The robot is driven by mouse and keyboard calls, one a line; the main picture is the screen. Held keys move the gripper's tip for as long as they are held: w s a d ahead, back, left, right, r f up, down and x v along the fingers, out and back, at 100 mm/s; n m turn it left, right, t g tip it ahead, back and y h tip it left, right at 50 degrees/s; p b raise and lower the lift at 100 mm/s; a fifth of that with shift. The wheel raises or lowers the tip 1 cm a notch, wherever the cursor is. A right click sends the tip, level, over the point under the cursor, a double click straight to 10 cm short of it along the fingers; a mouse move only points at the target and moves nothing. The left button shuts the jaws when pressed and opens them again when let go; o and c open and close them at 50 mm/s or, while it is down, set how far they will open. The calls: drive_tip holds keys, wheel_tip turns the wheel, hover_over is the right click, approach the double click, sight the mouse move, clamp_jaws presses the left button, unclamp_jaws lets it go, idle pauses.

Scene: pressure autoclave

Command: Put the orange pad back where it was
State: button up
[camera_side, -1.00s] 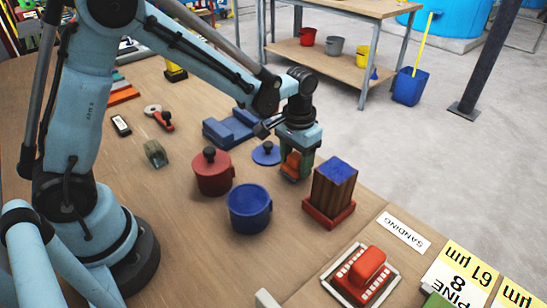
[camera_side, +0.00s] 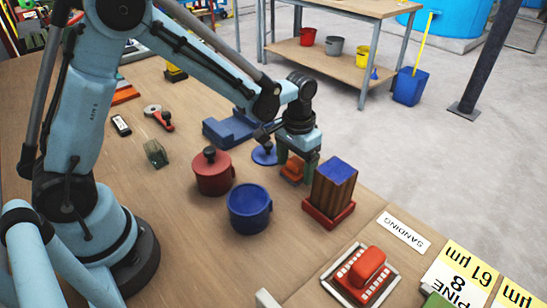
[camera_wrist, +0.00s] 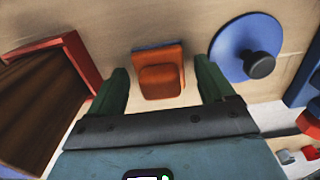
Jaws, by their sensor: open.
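The orange pad (camera_side: 292,171) is a small block with a raised orange grip and a blue edge. It lies near the table's far edge, and it also shows in the wrist view (camera_wrist: 160,78). My gripper (camera_side: 298,170) points down over it. In the wrist view, the two green fingers of my gripper (camera_wrist: 160,85) stand open, one on each side of the pad, with gaps between. The underside of the pad is hidden.
A wooden block with a blue top (camera_side: 335,182) stands in a red tray (camera_side: 328,215) close on the right. A blue lid (camera_side: 265,154) lies close on the left. A red pot (camera_side: 213,175) and blue pot (camera_side: 249,210) stand nearer. A red block (camera_side: 367,266) lies front right.

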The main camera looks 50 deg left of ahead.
sight(296, 160)
wheel_tip(296, 160, up, 12)
drive_tip(key=s+a+t, duration=0.2)
drive_tip(key=s+t, duration=0.1)
drive_tip(key=s, duration=0.3)
drive_tip(key=s+a+r+t, duration=0.1)
drive_tip(key=s+a+t, duration=0.2)
drive_tip(key=s, duration=0.3)
drive_tip(key=shift+t, duration=0.6)
idle(1.1)
